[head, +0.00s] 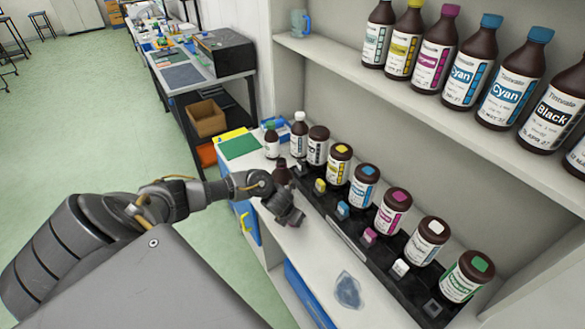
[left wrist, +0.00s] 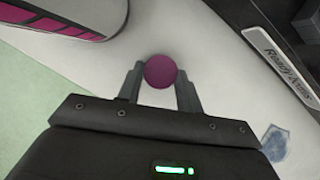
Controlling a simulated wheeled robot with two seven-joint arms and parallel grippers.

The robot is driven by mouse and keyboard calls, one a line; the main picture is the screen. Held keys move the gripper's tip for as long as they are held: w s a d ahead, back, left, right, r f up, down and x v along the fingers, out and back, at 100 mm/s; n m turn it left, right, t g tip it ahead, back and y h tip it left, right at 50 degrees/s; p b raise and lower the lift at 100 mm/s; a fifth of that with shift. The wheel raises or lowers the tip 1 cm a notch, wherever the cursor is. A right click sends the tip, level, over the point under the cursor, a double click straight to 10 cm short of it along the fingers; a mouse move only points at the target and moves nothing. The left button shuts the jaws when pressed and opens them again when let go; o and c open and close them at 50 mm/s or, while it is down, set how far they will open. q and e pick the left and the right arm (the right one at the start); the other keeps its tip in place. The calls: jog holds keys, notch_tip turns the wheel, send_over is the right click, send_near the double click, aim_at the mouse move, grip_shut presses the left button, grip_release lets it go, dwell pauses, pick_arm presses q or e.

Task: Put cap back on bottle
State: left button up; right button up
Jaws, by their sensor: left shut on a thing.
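My left gripper (left wrist: 160,82) is shut on a round magenta cap (left wrist: 161,71), held between its fingertips over the white counter. In the head view my left gripper (head: 292,213) is at the left end of the black rack, and the cap cannot be made out there. A brown bottle (head: 282,173) stands just behind it, mostly hidden by my arm, with no coloured cap visible on it. In the left wrist view a bottle with a magenta-striped label (left wrist: 55,14) shows at the top left, apart from the cap; its mouth is out of view. My right gripper is not in view.
A black rack (head: 345,236) holds a row of capped brown bottles along the counter; its nameplate (left wrist: 278,58) shows at upper right. Smaller bottles (head: 272,140) stand at the back. A shelf (head: 440,110) with large bottles overhangs. The front counter is clear except a blue-grey patch (head: 348,290).

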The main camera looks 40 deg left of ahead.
pick_arm(q)
notch_tip(320, 180, up, 2)
jog(key=shift+r, duration=0.2)
jog(key=s+a+r+b, duration=0.3)
jog(key=s+a+r, duration=0.3)
jog(key=s+r, duration=0.4)
jog(key=shift+s, duration=1.35)
jog(key=shift+a, duration=0.1)
